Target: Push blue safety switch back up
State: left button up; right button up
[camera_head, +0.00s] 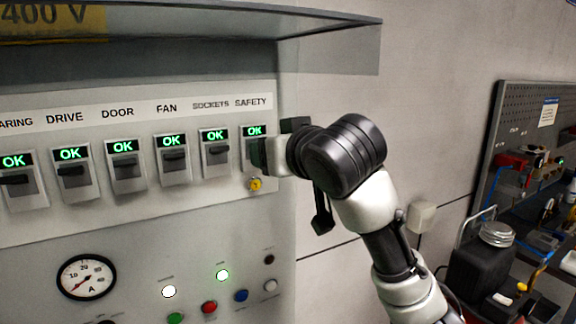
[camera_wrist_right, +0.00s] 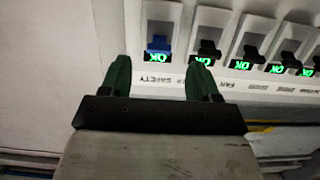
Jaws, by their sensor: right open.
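The blue safety switch (camera_wrist_right: 158,44) shows in the right wrist view, in the last breaker housing of the row. Its small screen reads a green OK (camera_wrist_right: 156,57). In the head view the SAFETY housing (camera_head: 253,133) also shows a lit OK, but my right gripper (camera_head: 262,152) hides the blue lever there. In the right wrist view the gripper (camera_wrist_right: 161,68) is open and empty, with a green finger on either side of the switch's column. Whether a finger touches the switch cannot be told. My left gripper is out of view.
Several dark switches, such as the SOCKETS switch (camera_head: 215,153), stand left of it, all reading OK. A yellow knob (camera_head: 255,184) sits just below. A grey hood (camera_head: 200,30) juts out above the panel. A cluttered workbench (camera_head: 520,240) stands at the right.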

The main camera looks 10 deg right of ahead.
jog(key=b+v, duration=0.1)
jog(key=v, duration=0.3)
jog(key=shift+s, duration=0.15)
